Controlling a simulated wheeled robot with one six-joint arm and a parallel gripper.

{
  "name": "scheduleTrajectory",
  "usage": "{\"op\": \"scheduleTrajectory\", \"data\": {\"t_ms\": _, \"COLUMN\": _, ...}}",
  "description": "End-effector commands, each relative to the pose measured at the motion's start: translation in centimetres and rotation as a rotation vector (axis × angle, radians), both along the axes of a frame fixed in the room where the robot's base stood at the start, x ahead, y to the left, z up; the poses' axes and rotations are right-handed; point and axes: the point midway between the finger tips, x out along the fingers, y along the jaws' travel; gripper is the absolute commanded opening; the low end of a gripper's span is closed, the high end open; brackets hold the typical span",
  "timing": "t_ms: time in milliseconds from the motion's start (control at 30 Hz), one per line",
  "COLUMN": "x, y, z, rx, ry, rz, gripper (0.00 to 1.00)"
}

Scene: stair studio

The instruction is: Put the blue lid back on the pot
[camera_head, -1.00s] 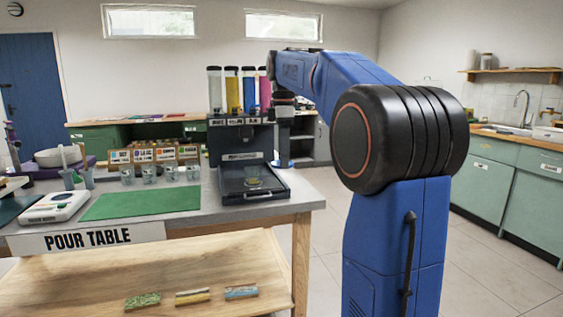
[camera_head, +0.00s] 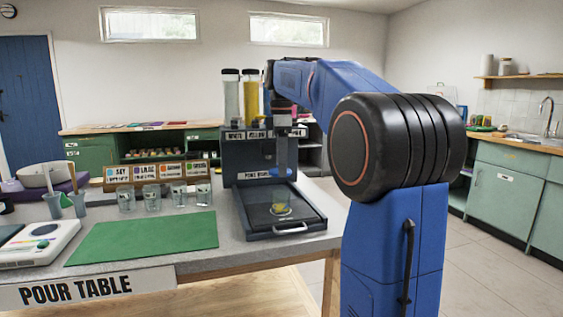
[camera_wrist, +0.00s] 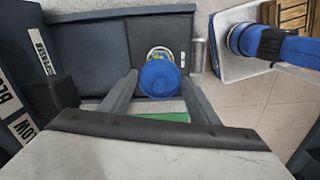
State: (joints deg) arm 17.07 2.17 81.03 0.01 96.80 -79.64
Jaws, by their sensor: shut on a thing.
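The blue lid (camera_wrist: 160,80) is held between the two fingers of my gripper (camera_wrist: 160,98) in the wrist view. In the head view the lid (camera_head: 279,171) shows as a small blue shape under my gripper (camera_head: 283,160), above the dispenser tray. A small clear pot (camera_head: 280,210) with yellow at its base stands on the black tray, without a lid on it. In the wrist view the pot (camera_wrist: 160,52) is mostly hidden behind the lid; a pale and yellow rim shows past its edge. The lid looks apart from the pot.
The black dispenser (camera_head: 248,157) rises behind the tray (camera_head: 303,228), with paint tubes (camera_head: 250,97) on top. Clear cups (camera_head: 152,197) stand in a row left of it. The green mat (camera_head: 145,238) is bare. A white scale (camera_head: 38,243) sits at left.

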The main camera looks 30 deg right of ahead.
Motion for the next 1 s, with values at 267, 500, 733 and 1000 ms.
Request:
{"op": "scheduleTrajectory", "data": {"t_ms": 267, "x": -0.1, "y": 0.0, "z": -2.2, "rx": 0.000, "ry": 0.003, "rz": 0.000, "gripper": 0.35}}
{"op": "scheduleTrajectory", "data": {"t_ms": 500, "x": 0.0, "y": 0.0, "z": -4.0, "rx": 0.001, "ry": 0.002, "rz": 0.000, "gripper": 0.35}}
{"op": "scheduleTrajectory", "data": {"t_ms": 733, "x": 0.0, "y": 0.0, "z": -5.3, "rx": 0.001, "ry": 0.002, "rz": 0.000, "gripper": 0.35}}
{"op": "scheduleTrajectory", "data": {"t_ms": 1000, "x": 0.0, "y": 0.0, "z": -5.8, "rx": 0.000, "ry": 0.000, "rz": 0.000, "gripper": 0.35}}
